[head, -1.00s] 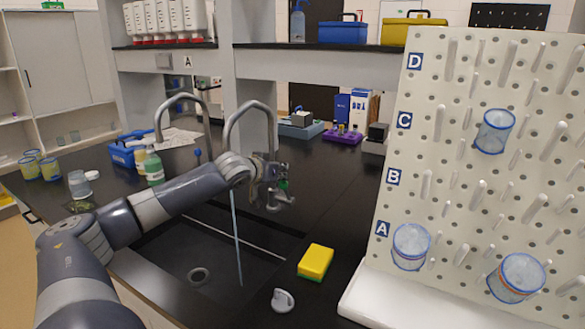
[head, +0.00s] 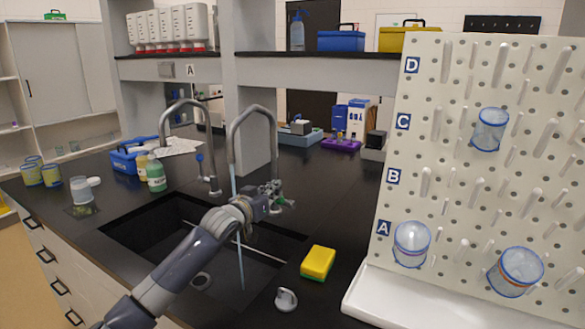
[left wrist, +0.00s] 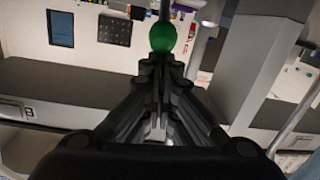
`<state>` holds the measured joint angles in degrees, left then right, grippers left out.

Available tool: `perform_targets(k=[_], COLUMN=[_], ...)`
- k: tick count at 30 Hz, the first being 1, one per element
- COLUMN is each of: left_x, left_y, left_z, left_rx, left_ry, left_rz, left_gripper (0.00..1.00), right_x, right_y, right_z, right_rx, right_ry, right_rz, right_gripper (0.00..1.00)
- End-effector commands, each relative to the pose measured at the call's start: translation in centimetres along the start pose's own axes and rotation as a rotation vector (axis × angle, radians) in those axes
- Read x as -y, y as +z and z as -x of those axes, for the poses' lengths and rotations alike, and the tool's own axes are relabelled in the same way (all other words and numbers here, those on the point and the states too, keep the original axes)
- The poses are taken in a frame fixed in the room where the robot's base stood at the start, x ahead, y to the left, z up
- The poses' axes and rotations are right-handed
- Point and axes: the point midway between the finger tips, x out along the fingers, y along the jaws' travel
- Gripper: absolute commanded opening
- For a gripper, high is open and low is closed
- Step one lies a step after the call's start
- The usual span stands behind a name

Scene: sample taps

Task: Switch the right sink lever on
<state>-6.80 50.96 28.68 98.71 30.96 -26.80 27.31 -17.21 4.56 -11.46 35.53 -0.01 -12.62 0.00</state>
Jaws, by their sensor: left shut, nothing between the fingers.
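The right sink faucet (head: 254,112) is a tall grey gooseneck behind the sink (head: 170,226). A thin bluish stream (head: 240,255) runs down from its spout into the basin. The lever's stem is largely hidden. My right gripper is out of view.
The left faucet (head: 184,104) has a blue-tipped lever (head: 199,158). A yellow sponge (head: 318,262) and a grey-white knob-like object (head: 286,299) lie right of the sink. A white pegboard (head: 460,170) with beakers stands at the right. Green-labelled bottles (head: 155,174) stand at the left.

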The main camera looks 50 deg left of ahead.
Motion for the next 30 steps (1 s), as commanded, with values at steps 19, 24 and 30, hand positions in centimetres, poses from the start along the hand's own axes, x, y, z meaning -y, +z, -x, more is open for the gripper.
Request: perform_targets(k=[19, 24, 30], left_x=[0.6, 0.6, 0.7], left_y=[3.3, 3.7, 4.1], left_z=[1.9, 1.9, 1.9], left_rx=[-0.042, -0.036, -0.03], left_ry=[0.006, 0.005, 0.004], left_rz=[0.002, 0.003, 0.004], left_gripper=[0.0, 0.0, 0.0], right_x=[-0.3, -0.2, -0.2], right_y=[-0.1, -0.1, -0.1], right_z=[1.6, 1.6, 1.6], right_rx=[0.0, 0.0, 0.0], right_ry=[0.003, 0.003, 0.002], right_rz=[0.001, 0.001, 0.001], right_gripper=[0.75, 0.75, 0.75])
